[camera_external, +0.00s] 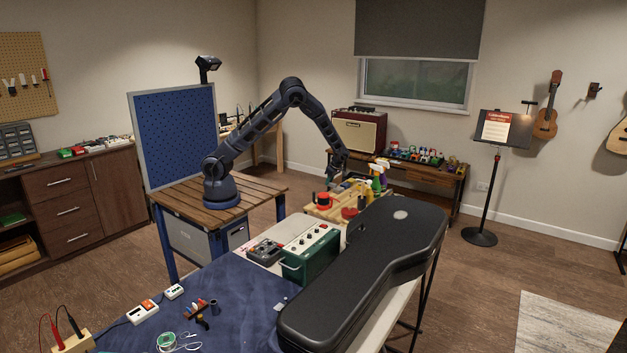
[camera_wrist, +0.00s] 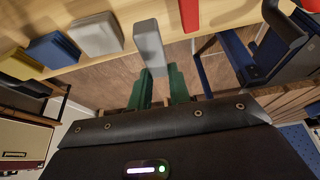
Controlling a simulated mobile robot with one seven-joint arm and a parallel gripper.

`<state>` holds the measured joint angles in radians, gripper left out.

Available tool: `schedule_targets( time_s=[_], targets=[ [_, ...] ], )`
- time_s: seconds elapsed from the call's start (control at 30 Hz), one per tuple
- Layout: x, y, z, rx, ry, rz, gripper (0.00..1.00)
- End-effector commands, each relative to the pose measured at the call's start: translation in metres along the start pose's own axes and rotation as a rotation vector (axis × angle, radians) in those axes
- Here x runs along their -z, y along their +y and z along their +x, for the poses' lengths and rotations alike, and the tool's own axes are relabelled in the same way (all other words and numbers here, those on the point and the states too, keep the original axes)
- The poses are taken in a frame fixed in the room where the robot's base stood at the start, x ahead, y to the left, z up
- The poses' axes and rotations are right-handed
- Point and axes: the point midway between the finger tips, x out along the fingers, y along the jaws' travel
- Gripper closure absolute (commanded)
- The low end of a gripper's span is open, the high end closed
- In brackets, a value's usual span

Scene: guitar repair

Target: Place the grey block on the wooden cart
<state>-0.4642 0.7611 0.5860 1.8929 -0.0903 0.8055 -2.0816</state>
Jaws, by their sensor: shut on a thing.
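My gripper (camera_external: 338,182) reaches down beside the light wooden surface at the end of the workbench. In the wrist view its green fingers (camera_wrist: 161,86) are shut on the grey block (camera_wrist: 150,44), a long, smooth, pale piece. The block's near end lies between the fingertips, and it is too small to make out in the outside view. A low wooden cart-like stand (camera_external: 440,184) with a dark frame is by the back wall, beyond my gripper. A slatted wooden table (camera_external: 176,196) with blue legs is under my arm. I cannot tell for sure which is the cart.
A light wooden surface (camera_wrist: 115,52) holds a white block (camera_wrist: 96,34), a blue block (camera_wrist: 53,50) and a red piece (camera_wrist: 190,14). Spray bottles (camera_external: 377,175) stand close to my gripper. A black guitar case (camera_external: 365,270) covers the right side of the workbench.

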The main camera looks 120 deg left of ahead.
Motion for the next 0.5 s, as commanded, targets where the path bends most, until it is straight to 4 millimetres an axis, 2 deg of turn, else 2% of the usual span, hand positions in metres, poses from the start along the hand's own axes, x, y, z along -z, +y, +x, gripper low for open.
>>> schedule_targets(
  time_s=[0.1,0.37,0.5],
  targets=[
    [-0.006,0.000,0.014,0.001,0.000,0.001,1.00],
    [-0.011,0.000,0.028,0.001,0.001,0.002,1.00],
    [-0.018,0.000,0.046,0.001,0.002,0.002,1.00]
  ],
)
